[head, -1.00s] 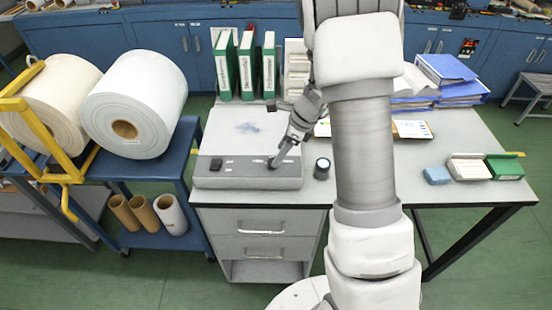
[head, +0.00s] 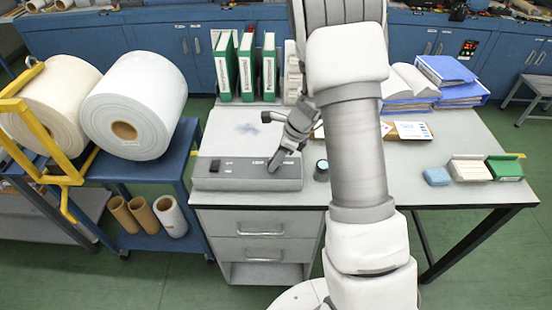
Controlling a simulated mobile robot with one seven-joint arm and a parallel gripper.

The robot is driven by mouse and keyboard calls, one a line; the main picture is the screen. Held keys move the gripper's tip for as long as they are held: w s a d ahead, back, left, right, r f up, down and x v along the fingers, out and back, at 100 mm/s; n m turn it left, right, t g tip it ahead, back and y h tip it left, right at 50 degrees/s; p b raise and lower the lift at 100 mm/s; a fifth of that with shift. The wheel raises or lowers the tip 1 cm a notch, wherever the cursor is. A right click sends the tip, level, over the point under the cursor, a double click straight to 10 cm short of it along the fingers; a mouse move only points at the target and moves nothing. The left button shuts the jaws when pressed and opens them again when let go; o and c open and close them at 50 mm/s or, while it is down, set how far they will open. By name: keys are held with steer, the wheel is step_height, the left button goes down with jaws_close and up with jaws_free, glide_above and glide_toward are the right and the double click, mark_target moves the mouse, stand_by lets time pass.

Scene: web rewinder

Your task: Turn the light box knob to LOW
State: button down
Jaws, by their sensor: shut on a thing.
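The light box (head: 225,140) stands on the left part of the desk, with a pale top and a grey front panel. A small black switch (head: 214,166) is at the left of that panel, with small white labels beside it. My gripper (head: 274,165) reaches down from the upper right to the right half of the panel. Its fingers are shut on the light box knob, which they hide almost wholly. The knob's pointer and the setting it stands at cannot be read.
A small dark cylinder (head: 321,170) stands just right of the light box. Green-and-white binders (head: 246,65) stand behind it. Large white rolls (head: 135,105) rest on a blue cart at left.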

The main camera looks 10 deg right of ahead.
steer(key=shift+n, duration=0.3)
steer(key=n, duration=0.1)
steer(key=n+g, duration=0.1)
steer(key=n, duration=0.2)
steer(key=shift+w+g+y, duration=0.25)
steer(key=shift+g+y, duration=0.15)
steer(key=n, duration=0.2)
steer(key=n+g, duration=0.1)
steer(key=n, duration=0.1)
steer(key=n+g, duration=0.1)
steer(key=n, duration=0.2)
steer(key=shift+w+h, duration=0.25)
steer(key=shift+h, duration=0.05)
steer(key=n, duration=0.2)
steer(key=n+g+h, duration=0.1)
steer(key=n, duration=0.1)
steer(key=n+g, duration=0.1)
steer(key=n, duration=0.1)
steer(key=shift+w+a+h, duration=0.15)
steer(key=shift+a+h, duration=0.1)
steer(key=shift+h, duration=0.15)
steer(key=n+h, duration=0.1)
steer(key=n, duration=0.2)
steer(key=n+h, duration=0.1)
steer(key=n, duration=0.1)
steer(key=shift+a+n+g, duration=0.15)
steer(key=shift+n+g, duration=0.25)
steer(key=shift+c, duration=2.2)
jaws_free()
